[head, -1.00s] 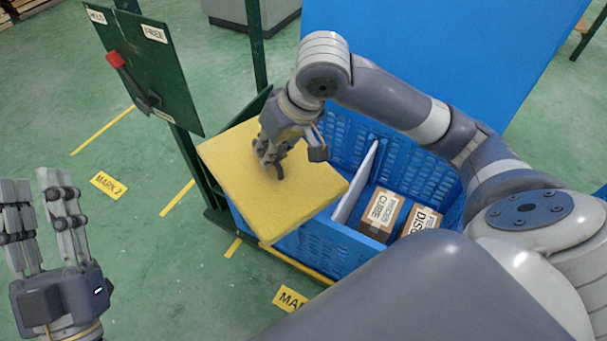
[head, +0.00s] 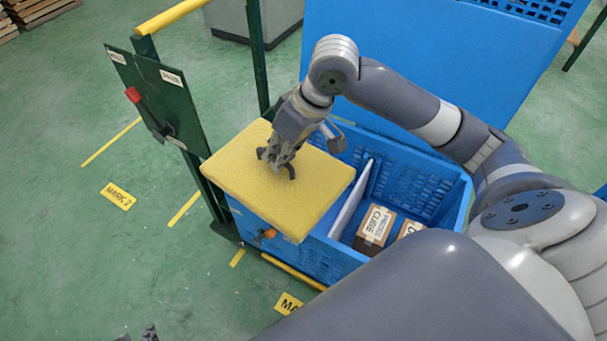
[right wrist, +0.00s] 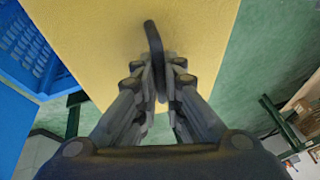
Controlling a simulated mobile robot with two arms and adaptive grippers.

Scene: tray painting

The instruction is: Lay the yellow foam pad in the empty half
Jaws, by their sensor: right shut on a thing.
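The yellow foam pad (head: 255,195) is a flat square slab over the left part of the blue crate (head: 420,160). It hides most of the crate's left half and sticks out past the left side. It looks above the rim; the gap cannot be told. My right gripper (head: 277,165) is over the pad's middle, shut on its dark handle (right wrist: 155,50). A white divider (head: 350,200) stands in the crate right of the pad. Brown boxes (head: 375,228) sit in the right half. Only the fingertips of my left gripper (head: 140,334) show at the bottom edge.
A green post and sign panel (head: 158,95) with a red-handled lever (head: 133,95) stand left of the crate. A large blue panel (head: 430,70) rises behind it. Green floor with yellow marks (head: 118,196) lies free at left.

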